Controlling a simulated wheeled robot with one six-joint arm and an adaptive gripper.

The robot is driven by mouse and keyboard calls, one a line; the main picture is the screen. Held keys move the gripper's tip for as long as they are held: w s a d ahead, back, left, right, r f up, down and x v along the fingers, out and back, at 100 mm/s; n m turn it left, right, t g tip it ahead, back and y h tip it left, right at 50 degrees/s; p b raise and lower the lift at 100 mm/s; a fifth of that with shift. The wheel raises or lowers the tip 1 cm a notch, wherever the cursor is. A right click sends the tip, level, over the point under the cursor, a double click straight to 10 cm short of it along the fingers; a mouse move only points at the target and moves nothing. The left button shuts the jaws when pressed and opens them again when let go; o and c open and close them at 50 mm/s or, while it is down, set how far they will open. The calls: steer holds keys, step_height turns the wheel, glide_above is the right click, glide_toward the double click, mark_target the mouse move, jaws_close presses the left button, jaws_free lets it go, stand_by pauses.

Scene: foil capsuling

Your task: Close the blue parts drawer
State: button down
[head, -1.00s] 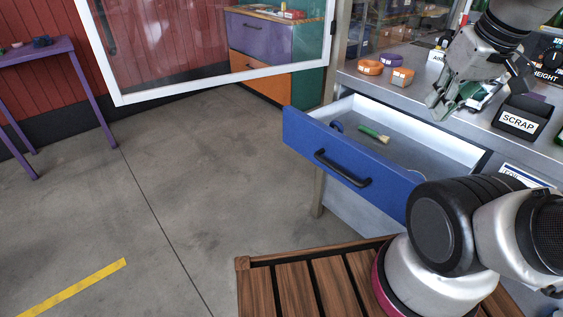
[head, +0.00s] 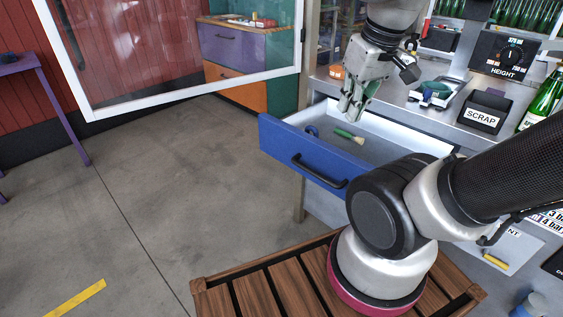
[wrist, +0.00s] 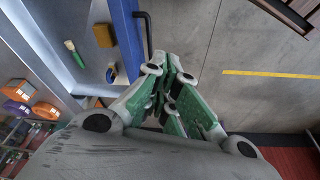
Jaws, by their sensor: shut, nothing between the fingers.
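The blue parts drawer (head: 300,150) stands pulled out from the grey bench, with a black bar handle (head: 318,171) on its front. In it lie a green-handled brush (head: 348,136) and a blue ring-shaped item (head: 312,131). The wrist view shows the drawer's blue front (wrist: 127,40), the handle (wrist: 148,35), the brush (wrist: 74,52), the blue ring (wrist: 112,73) and a tan block (wrist: 103,36).
A black SCRAP bin (head: 484,110), a HEIGHT dial box (head: 504,54) and a green bottle (head: 540,100) stand on the bench at right. A white-framed glass panel (head: 180,95) is at upper left. The concrete floor (head: 170,190) before the drawer is clear.

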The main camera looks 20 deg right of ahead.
steer(key=w+a+f+n+g+h, duration=0.1)
steer(key=w+a+f+n+g, duration=0.3)
steer(key=f, duration=0.4)
steer(key=n+t+h, duration=0.8)
steer(key=n+h, duration=0.8)
steer(key=n, duration=0.2)
glide_toward(290, 157)
steer(key=shift+m, duration=0.3)
steer(key=x, duration=0.7)
steer(key=shift+w, duration=0.1)
